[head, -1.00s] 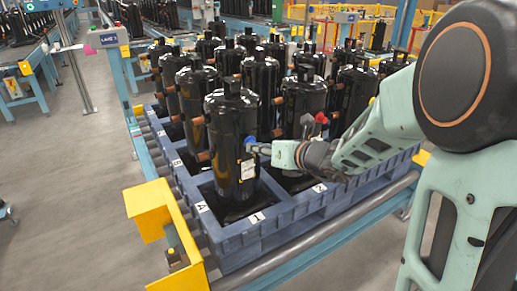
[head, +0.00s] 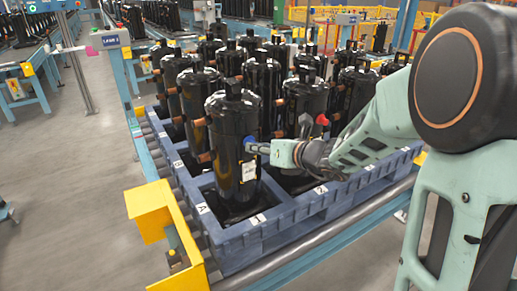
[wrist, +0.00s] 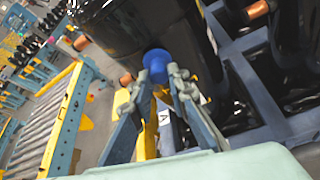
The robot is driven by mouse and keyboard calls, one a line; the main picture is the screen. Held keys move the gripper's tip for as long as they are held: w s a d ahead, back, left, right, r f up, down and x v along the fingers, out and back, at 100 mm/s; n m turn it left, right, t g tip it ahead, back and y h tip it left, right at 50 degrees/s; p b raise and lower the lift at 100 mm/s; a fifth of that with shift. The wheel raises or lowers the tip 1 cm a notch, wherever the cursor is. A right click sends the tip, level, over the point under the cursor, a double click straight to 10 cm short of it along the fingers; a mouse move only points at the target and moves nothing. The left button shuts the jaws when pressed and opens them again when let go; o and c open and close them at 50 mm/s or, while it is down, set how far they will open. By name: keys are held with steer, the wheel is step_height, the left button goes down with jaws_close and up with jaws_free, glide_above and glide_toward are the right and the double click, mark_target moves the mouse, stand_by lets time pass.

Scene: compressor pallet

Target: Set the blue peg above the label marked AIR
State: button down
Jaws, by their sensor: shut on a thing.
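The blue peg (wrist: 156,63) has a round blue head and sits between the fingertips of my gripper (wrist: 158,84), which is shut on it. In the head view, my gripper (head: 264,149) reaches in from the right to the side of the nearest black compressor (head: 226,118). A small bit of the blue peg (head: 250,141) shows at the compressor's wall. In the wrist view, the peg's head is up against the black compressor (wrist: 125,30); whether it touches or is seated cannot be told. A white label (head: 248,170) is on the compressor below the gripper; its text is unreadable. No AIR lettering can be read.
Several black compressors with copper stubs stand close together in the blue pallet (head: 262,235), behind and right of my gripper. The pallet rests on a roller conveyor with a yellow bracket (head: 152,203) at its near corner. The floor (head: 75,190) at left is clear.

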steer(key=shift+w, duration=0.1)
steer(key=c, duration=1.8)
jaws_free()
steer(key=shift+o, duration=0.2)
